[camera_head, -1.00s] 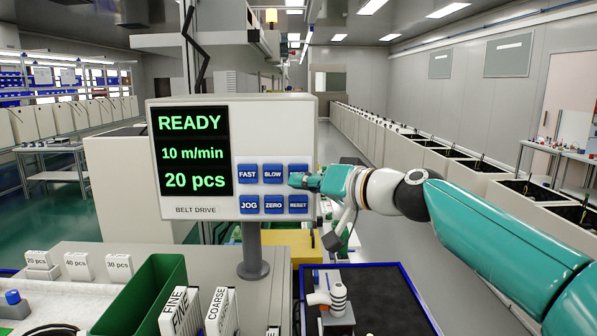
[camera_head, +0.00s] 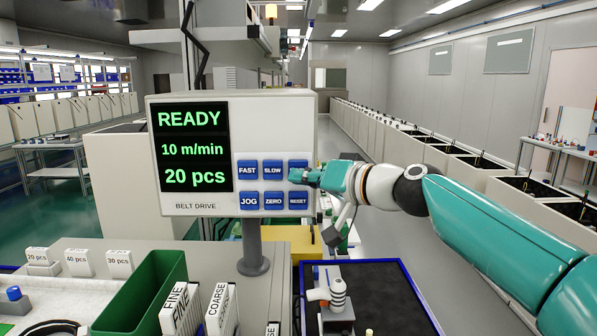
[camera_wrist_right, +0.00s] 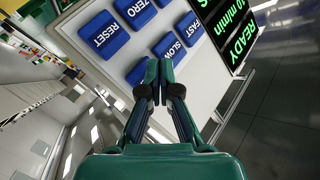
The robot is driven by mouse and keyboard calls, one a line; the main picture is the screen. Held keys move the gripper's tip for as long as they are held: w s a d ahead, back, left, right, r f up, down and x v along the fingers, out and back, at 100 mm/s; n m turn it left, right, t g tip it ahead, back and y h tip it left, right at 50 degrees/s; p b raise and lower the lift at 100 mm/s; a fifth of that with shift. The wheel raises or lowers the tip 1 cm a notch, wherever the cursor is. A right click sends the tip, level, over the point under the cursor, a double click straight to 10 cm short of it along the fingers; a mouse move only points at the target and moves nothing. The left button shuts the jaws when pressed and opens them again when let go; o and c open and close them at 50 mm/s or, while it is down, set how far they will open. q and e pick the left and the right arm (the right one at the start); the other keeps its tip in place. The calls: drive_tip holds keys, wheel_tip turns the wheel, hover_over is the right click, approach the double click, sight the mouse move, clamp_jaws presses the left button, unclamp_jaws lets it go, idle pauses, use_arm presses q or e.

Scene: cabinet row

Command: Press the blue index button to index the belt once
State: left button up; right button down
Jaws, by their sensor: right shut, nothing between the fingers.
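The belt drive panel (camera_head: 306,125) has two rows of blue buttons and a display (camera_head: 193,149) reading READY, 10 m/min, 20 pcs. FAST, SLOW, JOG, ZERO and RESET are readable. The top-right blue button (camera_head: 298,164) is partly hidden by my right gripper (camera_head: 293,175), and its label cannot be read. In the right wrist view, the closed fingertips (camera_wrist_right: 160,68) lie over that button's edge (camera_wrist_right: 136,73), beside SLOW (camera_wrist_right: 170,47). Whether they touch is unclear. The right gripper is shut and empty. My left gripper is not in view.
The panel stands on a grey post (camera_head: 253,243). Below are a green bin (camera_head: 150,290), white FINE and COARSE cards, pcs cards and a blue round knob (camera_head: 13,293). A blue-rimmed black tray (camera_head: 385,290) lies to the right. The aisle (camera_head: 440,235) behind is open.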

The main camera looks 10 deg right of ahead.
drive_tip(key=shift+w, duration=0.15)
idle(0.4)
drive_tip(key=shift+w+d, duration=0.1)
drive_tip(key=shift+w, duration=0.15)
drive_tip(key=shift+w+d+r+p, duration=0.1)
drive_tip(key=shift+w+p, duration=0.25)
drive_tip(key=shift+w, duration=0.1)
idle(0.8)
drive_tip(key=shift+s, duration=0.15)
drive_tip(key=shift+s+b, duration=0.35)
drive_tip(key=shift+b, duration=0.1)
drive_tip(key=shift+s+a, duration=0.2)
drive_tip(key=shift+s, duration=0.15)
drive_tip(key=shift+s+a+b, duration=0.25)
drive_tip(key=shift+s+b, duration=0.35)
drive_tip(key=shift+s, duration=0.65)
drive_tip(key=shift+s+a+b, duration=0.25)
drive_tip(key=shift+s+b, duration=0.35)
drive_tip(key=shift+s, duration=0.6)
